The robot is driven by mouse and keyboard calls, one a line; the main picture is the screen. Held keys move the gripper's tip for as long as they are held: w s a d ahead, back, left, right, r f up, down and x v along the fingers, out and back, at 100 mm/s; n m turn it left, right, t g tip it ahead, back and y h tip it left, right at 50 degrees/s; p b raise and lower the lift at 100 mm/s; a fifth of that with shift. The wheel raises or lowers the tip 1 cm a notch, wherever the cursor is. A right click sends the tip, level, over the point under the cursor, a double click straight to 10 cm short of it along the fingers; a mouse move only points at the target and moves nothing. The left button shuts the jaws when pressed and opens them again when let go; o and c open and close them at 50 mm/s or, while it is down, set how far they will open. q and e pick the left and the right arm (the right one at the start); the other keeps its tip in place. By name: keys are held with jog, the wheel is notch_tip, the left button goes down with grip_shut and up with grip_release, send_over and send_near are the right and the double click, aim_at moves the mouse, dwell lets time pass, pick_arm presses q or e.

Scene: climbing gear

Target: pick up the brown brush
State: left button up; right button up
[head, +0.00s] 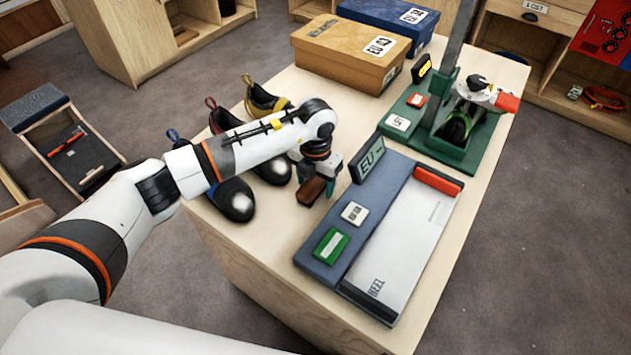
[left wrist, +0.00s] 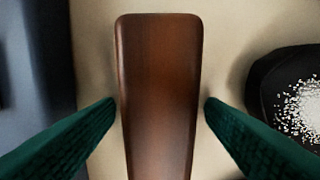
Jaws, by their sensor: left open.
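The brown brush (head: 311,191) lies on the light wooden table, under my left gripper in the head view. In the left wrist view its smooth wooden back (left wrist: 158,85) fills the middle and runs off the bottom edge. My left gripper (head: 318,186) is over the brush, with its green fingers open. In the left wrist view the fingertips (left wrist: 160,103) stand one on each side of the brush, with a small gap on both sides. The brush's underside is hidden. My right gripper is not in view.
A blue-grey foot-measuring device (head: 335,215) lies close to the right of the brush. Dark climbing shoes (head: 235,200) stand close to the left. A green-based device (head: 455,150) and a tan shoe box (head: 345,60) are farther back on the table (head: 250,245).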

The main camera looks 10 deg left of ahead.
aim_at(315, 180)
pick_arm(q)
jog(key=c, duration=1.1)
notch_tip(315, 180, up, 10)
jog(key=shift+r+b, duration=0.1)
jog(key=shift+b, duration=0.65)
